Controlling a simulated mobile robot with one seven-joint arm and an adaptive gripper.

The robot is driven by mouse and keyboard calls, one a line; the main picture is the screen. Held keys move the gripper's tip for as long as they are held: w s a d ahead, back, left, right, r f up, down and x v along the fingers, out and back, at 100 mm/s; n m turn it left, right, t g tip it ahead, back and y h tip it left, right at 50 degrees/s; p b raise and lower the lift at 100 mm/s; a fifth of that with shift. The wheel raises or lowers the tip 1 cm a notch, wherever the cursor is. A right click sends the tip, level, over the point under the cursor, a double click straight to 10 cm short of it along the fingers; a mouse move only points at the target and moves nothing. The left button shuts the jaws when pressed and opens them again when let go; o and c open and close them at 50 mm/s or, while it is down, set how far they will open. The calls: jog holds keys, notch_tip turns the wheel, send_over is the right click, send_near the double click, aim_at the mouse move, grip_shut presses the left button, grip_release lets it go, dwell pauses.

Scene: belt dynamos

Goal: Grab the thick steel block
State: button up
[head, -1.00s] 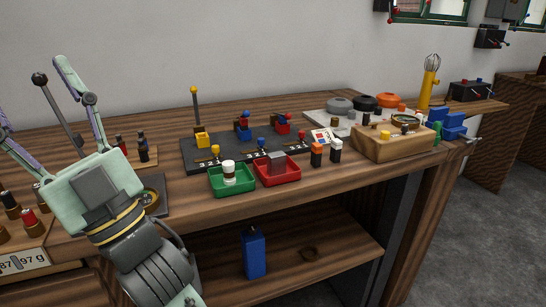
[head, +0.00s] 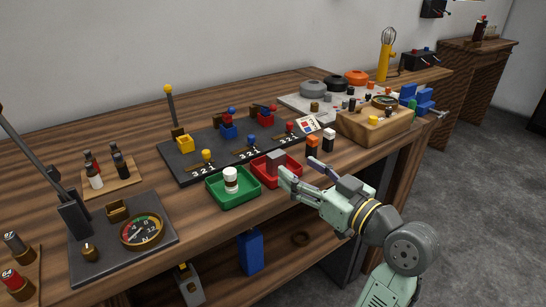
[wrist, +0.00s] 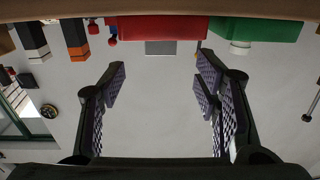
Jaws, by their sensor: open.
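A grey steel block (head: 276,158) stands upright in the red tray (head: 262,177) near the table's front edge. In the wrist view, which looks upside down, the block (wrist: 174,47) shows beyond the fingers, against the red tray (wrist: 160,26). My gripper (head: 298,168) is open and empty at the front right of the tray. Its left finger overlaps the tray's front right part in the head view. The wrist view shows the block between the lines of the spread fingers (wrist: 162,76), apart from them. The block's lower part is hidden.
Orange (head: 312,147) and white (head: 328,140) topped black pieces stand close on the right. A dark lever panel (head: 190,172) lies behind. The space before the table is free.

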aim_at(279, 156)
jog(key=p+x, duration=0.1)
jog(key=x, duration=0.6)
jog(key=shift+w+a+r+p, duration=0.1)
jog(key=shift+a+r+p, duration=0.1)
jog(key=shift+p, duration=0.2)
jog(key=shift+w+a+f, duration=0.15)
jog(key=shift+w+a, duration=0.15)
jog(key=shift+w, duration=0.1)
jog(key=shift+c, duration=0.4)
grip_shut()
